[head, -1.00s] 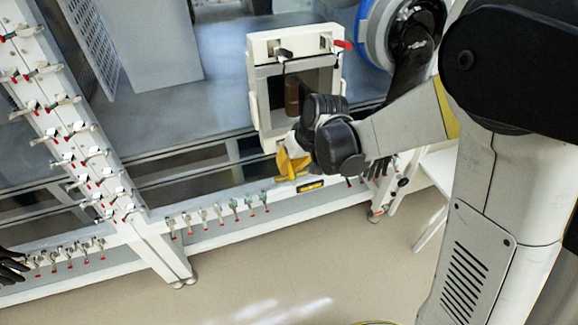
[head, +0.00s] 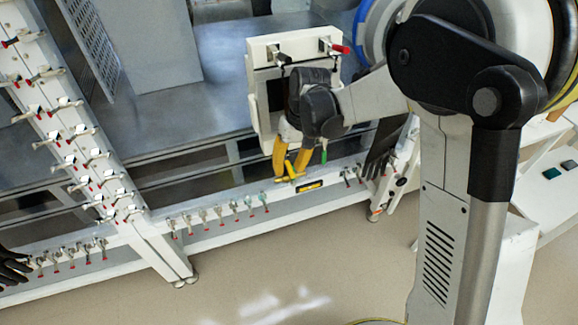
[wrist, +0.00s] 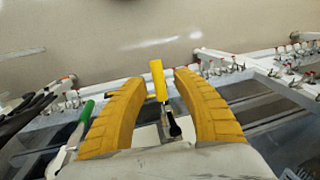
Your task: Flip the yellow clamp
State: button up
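The yellow clamp (head: 289,169) is on the white rail of the glovebox row in the head view. In the wrist view its yellow handle (wrist: 158,80) stands up between my two fingers, with a metal part below it. My gripper (head: 289,176) has thick yellow fingers, spread apart on either side of the clamp. In the wrist view my gripper (wrist: 156,78) shows a gap on both sides of the handle, narrower on the right. The clamp's base is partly hidden.
A green-handled clamp (head: 324,152) stands just right of my gripper. A white box frame with a red-handled clamp (head: 340,46) is above. Several clamps line the rail (head: 215,233) to the left. A black glove (head: 382,150) hangs to the right. The floor in front is clear.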

jog(key=shift+r, duration=0.1)
notch_tip(320, 180, up, 12)
jog(key=d, duration=0.2)
jog(key=shift+w+f, duration=0.2)
jog(key=shift+w, duration=0.2)
jog(key=shift+d, duration=0.1)
jog(key=c, duration=0.5)
jog(key=shift+d+m, duration=0.2)
jog(key=shift+m, duration=0.2)
grip_shut()
jog(key=s+d+f+m+t+y+p, duration=0.15)
jog(key=d+f+m, duration=0.45)
jog(key=m, duration=1.1)
jog(key=a+b+x, duration=0.1)
jog(key=b+x, duration=0.2)
jog(key=x, duration=0.8)
jog(key=shift+s+a+r+y, duration=0.2)
jog(key=shift+a+r, duration=0.25)
jog(key=shift+r, duration=0.4)
jog(key=shift+s+a+r+y, duration=0.1)
jog(key=shift+s+a+r, duration=0.1)
jog(key=shift+a+r, duration=0.45)
